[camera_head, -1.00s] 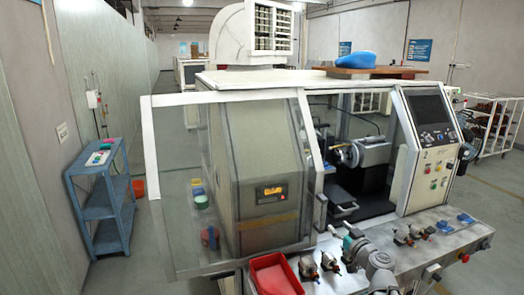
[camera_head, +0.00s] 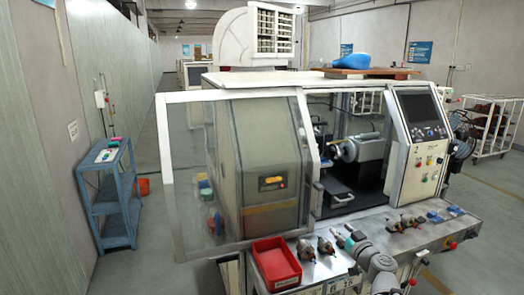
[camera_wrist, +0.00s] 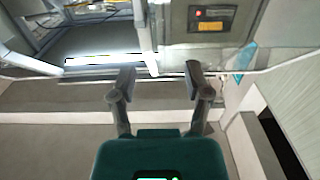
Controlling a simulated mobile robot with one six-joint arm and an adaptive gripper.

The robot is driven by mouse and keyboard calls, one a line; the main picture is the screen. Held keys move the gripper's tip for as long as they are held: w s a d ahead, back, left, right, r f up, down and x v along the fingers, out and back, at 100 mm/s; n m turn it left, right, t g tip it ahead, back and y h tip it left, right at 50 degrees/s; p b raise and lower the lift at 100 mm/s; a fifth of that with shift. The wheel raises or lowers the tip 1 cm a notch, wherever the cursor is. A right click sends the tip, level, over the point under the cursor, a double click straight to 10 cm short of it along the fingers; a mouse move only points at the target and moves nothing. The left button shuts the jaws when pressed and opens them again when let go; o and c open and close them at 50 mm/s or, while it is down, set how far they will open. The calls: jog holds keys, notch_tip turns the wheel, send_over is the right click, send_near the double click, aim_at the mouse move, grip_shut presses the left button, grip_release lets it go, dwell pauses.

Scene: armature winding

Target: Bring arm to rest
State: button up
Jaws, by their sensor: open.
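My gripper shows in the wrist view (camera_wrist: 158,80), with its two dark fingers spread apart and nothing between them. Its teal body fills the bottom of that view. In the head view my pale arm rises at the lower right, over the front counter (camera_head: 440,238) of the winding machine. The teal part near its end is small there, and the fingertips are hard to make out. Armatures stand on the counter close to the arm, among them one armature (camera_head: 306,250) on the left and another (camera_head: 393,225) on the right.
A red tray (camera_head: 277,265) sits at the counter's left end. The winding machine (camera_head: 265,140) has a clear door (camera_head: 190,180) swung out at left. A blue shelf (camera_head: 112,195) stands by the left wall. The floor between shelf and machine is mostly free.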

jog(key=s+a+f+n+g+y, duration=0.1)
jog(key=s+a+f+g+y, duration=0.1)
jog(key=s+a+f+g, duration=0.7)
jog(key=s+f+m+g+h, duration=0.4)
jog(key=s+f+g+h, duration=0.3)
jog(key=s+f+g, duration=0.1)
jog(key=shift+s+d+f+m+h, duration=0.35)
jog(key=shift+s+f, duration=0.25)
jog(key=shift+f, duration=0.35)
dwell(1.4)
